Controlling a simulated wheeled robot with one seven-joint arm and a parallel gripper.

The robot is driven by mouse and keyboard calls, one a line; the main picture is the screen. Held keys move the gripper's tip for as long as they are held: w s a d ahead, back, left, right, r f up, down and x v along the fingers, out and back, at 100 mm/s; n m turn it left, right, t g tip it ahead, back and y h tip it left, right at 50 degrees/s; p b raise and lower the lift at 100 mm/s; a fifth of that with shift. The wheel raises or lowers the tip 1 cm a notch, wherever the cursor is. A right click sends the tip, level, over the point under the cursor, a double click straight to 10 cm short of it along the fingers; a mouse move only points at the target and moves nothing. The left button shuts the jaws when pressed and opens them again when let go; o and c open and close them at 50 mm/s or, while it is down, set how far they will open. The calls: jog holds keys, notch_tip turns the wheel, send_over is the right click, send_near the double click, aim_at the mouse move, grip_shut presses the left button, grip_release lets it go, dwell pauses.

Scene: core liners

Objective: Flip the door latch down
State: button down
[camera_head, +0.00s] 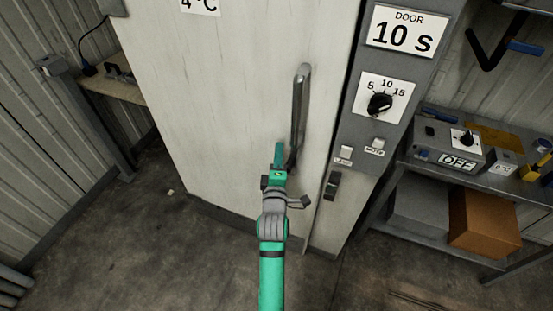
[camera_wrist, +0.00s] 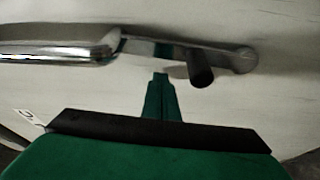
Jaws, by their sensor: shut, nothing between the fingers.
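A pale door (camera_head: 235,90) with a long grey metal handle (camera_head: 300,105) fills the middle of the head view. A small dark fitting (camera_head: 332,185) that looks like a latch sits on the frame right of the door, below the switches; its position is hard to tell. My gripper (camera_head: 279,147) is shut and empty at the handle's lower end, left of that fitting. In the wrist view my gripper's fingers (camera_wrist: 161,76) point at the handle (camera_wrist: 60,45) and a dark round stub (camera_wrist: 200,68). I cannot tell whether they touch.
A grey panel with a dial (camera_head: 380,103), two switches (camera_head: 378,144) and a "DOOR 10 s" sign (camera_head: 400,32) rises right of the door. A shelf at right holds a control box (camera_head: 455,140) and a cardboard box (camera_head: 485,222). A bench (camera_head: 125,92) stands at left.

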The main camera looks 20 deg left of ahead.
jog(key=shift+s+d+f, duration=0.1)
jog(key=shift+s+d, duration=0.05)
jog(key=shift+d, duration=0.4)
jog(key=shift+s+d, duration=0.15)
jog(key=shift+d, duration=0.35)
jog(key=shift+d, duration=0.1)
